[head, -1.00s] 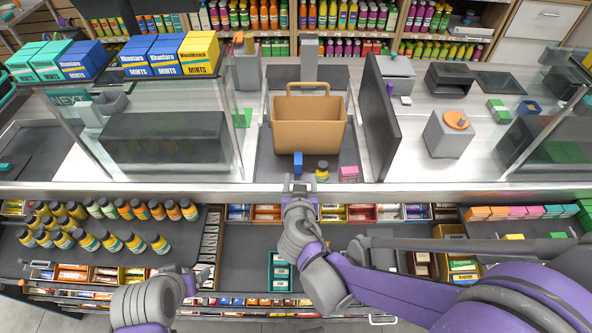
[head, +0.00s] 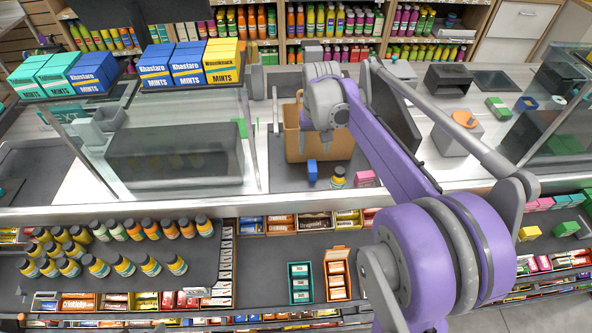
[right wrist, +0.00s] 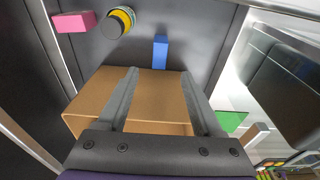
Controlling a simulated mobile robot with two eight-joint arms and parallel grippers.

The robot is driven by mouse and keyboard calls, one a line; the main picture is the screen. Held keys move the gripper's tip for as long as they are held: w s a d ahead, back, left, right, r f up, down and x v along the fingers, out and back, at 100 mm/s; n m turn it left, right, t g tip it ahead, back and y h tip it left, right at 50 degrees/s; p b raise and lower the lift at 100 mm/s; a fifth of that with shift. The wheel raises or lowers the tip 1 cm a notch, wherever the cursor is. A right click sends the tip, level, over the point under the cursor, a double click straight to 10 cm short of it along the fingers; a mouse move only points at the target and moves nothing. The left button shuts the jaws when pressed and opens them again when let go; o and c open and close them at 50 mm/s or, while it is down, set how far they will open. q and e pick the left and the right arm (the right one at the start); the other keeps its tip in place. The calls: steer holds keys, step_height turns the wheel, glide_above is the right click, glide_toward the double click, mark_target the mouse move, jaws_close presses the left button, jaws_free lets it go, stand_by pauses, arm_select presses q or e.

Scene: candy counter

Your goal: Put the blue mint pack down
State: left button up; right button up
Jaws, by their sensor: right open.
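The small blue mint pack (head: 312,170) stands upright on the dark counter mat (head: 283,181), just in front of the tan basket (head: 335,147). The pack also shows in the right wrist view (right wrist: 160,54), beyond the fingertips and apart from them. My right gripper (head: 318,138) is raised over the basket in the head view. In the right wrist view its two fingers (right wrist: 160,73) are spread with nothing between them, and the basket (right wrist: 150,90) lies below. My left gripper is not in view.
A dark-capped yellow bottle (head: 338,177) and a pink box (head: 365,179) stand right of the pack. A glass pane (head: 250,140) is left and a dark screen (head: 395,115) right. Mint boxes (head: 190,68) line the shelf at the upper left.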

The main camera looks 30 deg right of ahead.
glide_above(312, 166)
steer(key=f, duration=0.4)
steer(key=shift+s+d+f, duration=0.1)
steer(key=shift+s+f, duration=0.2)
steer(key=shift+f, duration=0.1)
steer(key=f, duration=0.5)
steer(key=shift+w+f, duration=0.35)
steer(key=shift+w, duration=0.05)
jaws_close()
